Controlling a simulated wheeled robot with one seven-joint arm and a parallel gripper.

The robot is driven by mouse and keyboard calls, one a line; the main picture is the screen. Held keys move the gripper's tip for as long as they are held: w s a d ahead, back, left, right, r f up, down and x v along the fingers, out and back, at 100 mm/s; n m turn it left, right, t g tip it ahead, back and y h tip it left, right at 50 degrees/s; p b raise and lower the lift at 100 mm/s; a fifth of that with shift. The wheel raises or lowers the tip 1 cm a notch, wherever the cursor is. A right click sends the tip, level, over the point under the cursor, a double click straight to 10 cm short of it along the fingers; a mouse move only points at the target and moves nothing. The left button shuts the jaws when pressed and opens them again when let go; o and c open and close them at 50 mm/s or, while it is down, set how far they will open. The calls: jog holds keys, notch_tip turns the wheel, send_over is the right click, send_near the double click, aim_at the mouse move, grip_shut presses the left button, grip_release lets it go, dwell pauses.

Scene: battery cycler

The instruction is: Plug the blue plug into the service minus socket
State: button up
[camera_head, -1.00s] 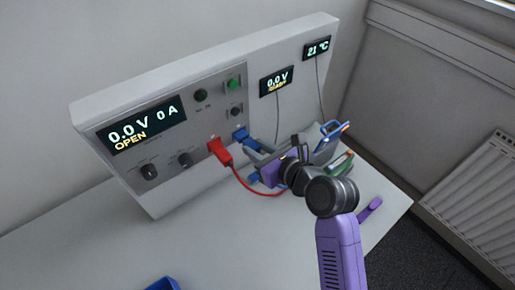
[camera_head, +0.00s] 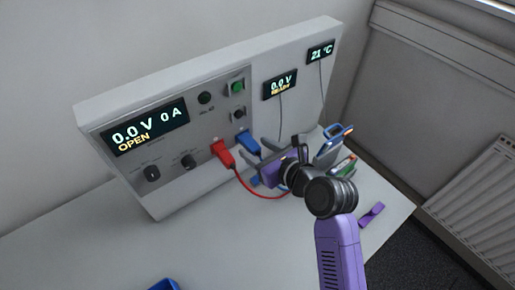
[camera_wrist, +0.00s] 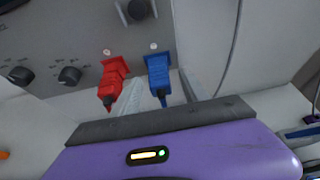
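The blue plug (camera_head: 249,144) is at the panel, just right of the red plug (camera_head: 222,153). In the wrist view, the blue plug (camera_wrist: 158,77) stands beside the red plug (camera_wrist: 112,82), its far end against the panel below a small round mark. The service minus socket itself is hidden behind it; I cannot tell how deep the plug sits. My gripper (camera_head: 259,158) is open in front of the panel. Its two grey fingers are spread around the line of the blue plug (camera_wrist: 163,103), with gaps on both sides in the wrist view.
The red cable (camera_head: 262,194) loops below my gripper. Clamps with blue and green handles (camera_head: 335,142) stand just right of my gripper. A blue tray (camera_head: 163,284) is at the front edge of view. The left part of the white table (camera_head: 200,240) is clear.

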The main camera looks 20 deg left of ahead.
jog(key=s+d+r+n+t+h+b, duration=0.1)
jog(key=s+d+r+n+t+h, duration=0.1)
jog(key=d+r+n+t, duration=0.55)
jog(key=s+d+f+n+h+b, duration=0.1)
jog(key=s+d+f+n+h, duration=0.1)
jog(key=s+d+n, duration=0.3)
jog(key=s+d+f+n+h+b, duration=0.1)
jog(key=d+f+n, duration=0.15)
jog(key=d, duration=0.55)
jog(key=s+d+f+n+h+b, duration=0.1)
jog(key=s+d+f+n+h, duration=0.1)
jog(key=s, duration=0.8)
jog(key=s+d+f+n+h+b, duration=0.2)
jog(key=s+d+n, duration=0.3)
jog(key=s, duration=0.6)
jog(key=s+d+f+n+g+h+b, duration=0.1)
jog(key=s+d+f+n, duration=0.2)
jog(key=s, duration=0.7)
jog(key=shift+s+d+f+n+h, duration=0.2)
jog(key=shift+d+f+n+h, duration=0.15)
jog(key=shift+d+f, duration=0.55)
